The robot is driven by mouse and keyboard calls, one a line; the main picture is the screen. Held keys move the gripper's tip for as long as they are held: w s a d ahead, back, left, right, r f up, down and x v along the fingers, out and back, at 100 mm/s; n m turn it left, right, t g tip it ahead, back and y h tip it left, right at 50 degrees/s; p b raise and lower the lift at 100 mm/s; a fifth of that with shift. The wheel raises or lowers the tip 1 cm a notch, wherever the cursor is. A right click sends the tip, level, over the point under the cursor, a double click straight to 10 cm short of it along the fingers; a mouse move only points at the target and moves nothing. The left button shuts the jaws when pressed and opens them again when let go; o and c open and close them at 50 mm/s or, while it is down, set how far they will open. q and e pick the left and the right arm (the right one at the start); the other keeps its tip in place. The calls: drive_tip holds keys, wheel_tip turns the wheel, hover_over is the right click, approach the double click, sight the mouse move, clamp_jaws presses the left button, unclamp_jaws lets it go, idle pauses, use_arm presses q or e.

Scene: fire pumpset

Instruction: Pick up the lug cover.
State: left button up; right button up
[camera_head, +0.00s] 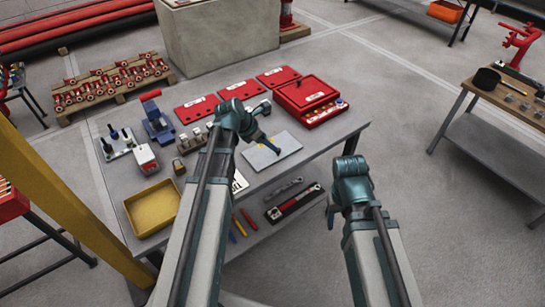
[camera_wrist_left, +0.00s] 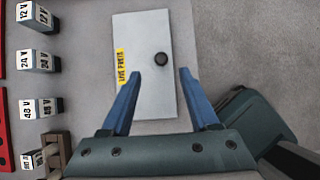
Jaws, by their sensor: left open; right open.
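The lug cover appears to be the flat grey plate (camera_head: 287,143) with a yellow label, lying on the workbench. In the left wrist view the plate (camera_wrist_left: 145,32) shows a "LIVE PARTS" label at its left edge and a round black knob (camera_wrist_left: 161,59). My left gripper (camera_wrist_left: 159,76) is open over the plate.
Small voltage-marked blocks (camera_wrist_left: 40,60) stand left of the plate. A red case (camera_head: 310,98) is behind it, and red panels (camera_head: 277,76) lie farther back. A yellow tray (camera_head: 152,207) is at the bench's left. A lower shelf holds a torque-wrench-like tool (camera_head: 295,202).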

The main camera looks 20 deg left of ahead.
use_arm(q)
drive_tip(key=shift+w+d+f, duration=0.25)
drive_tip(key=shift+w+f, duration=0.05)
drive_tip(key=shift+f, duration=0.3)
use_arm(e)
drive_tip(key=shift+f, duration=0.6)
use_arm(q)
drive_tip(key=shift+f, duration=0.1)
use_arm(e)
drive_tip(key=shift+f, duration=0.1)
use_arm(q)
drive_tip(key=b+x, duration=0.4)
drive_tip(key=x, duration=0.1)
drive_tip(key=shift+d+b, duration=0.1)
drive_tip(key=shift+b, duration=0.3)
use_arm(e)
wheel_tip(320, 180, down, 4)
use_arm(q)
clamp_jaws()
